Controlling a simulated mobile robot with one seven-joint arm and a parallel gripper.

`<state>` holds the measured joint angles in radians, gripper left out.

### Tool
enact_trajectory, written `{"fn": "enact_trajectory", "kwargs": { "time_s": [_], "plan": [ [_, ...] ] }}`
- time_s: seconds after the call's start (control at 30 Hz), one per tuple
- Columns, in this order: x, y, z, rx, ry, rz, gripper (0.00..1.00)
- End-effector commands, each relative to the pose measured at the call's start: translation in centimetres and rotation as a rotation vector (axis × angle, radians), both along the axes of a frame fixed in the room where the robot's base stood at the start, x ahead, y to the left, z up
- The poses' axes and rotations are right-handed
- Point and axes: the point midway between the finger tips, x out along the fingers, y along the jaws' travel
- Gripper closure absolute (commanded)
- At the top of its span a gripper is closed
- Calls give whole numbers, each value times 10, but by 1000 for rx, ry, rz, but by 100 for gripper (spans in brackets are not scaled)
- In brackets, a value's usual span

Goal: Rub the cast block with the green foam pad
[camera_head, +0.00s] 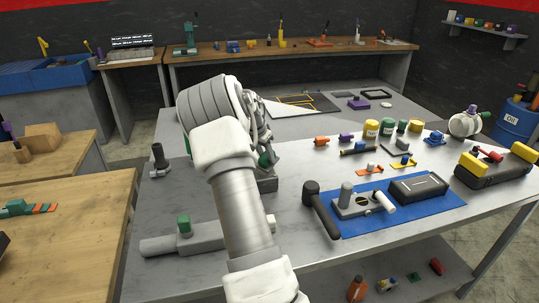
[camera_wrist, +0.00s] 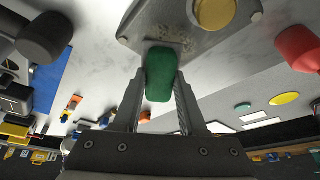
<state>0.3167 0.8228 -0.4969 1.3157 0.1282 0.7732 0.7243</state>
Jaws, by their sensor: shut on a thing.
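The green foam pad (camera_wrist: 160,76) is gripped between the two fingers of my gripper (camera_wrist: 160,95) in the wrist view. Its far end meets or overlaps the edge of a grey metal body, which looks like the cast block (camera_wrist: 222,42) and carries a round yellow part. I cannot tell whether pad and block touch. In the head view a bit of green, likely the pad (camera_head: 265,159), shows beside my arm, above the grey block (camera_head: 267,184) on the metal table. My arm hides much of the block and the fingers there.
A black mallet (camera_head: 316,205) lies right of the block, by a blue mat (camera_head: 425,213) holding a grey part and a black case. A grey bar-like piece with a green knob (camera_head: 184,225) lies at front left. Small parts and cans stand at the back right.

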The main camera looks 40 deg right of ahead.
Motion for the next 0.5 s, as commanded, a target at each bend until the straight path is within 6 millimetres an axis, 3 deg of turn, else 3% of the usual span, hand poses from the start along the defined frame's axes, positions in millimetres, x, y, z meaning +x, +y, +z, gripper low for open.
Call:
{"fn": "enact_trajectory", "kwargs": {
  "time_s": [0.5],
  "plan": [
    [11,20,0,2,-1,0,100]
  ]
}}
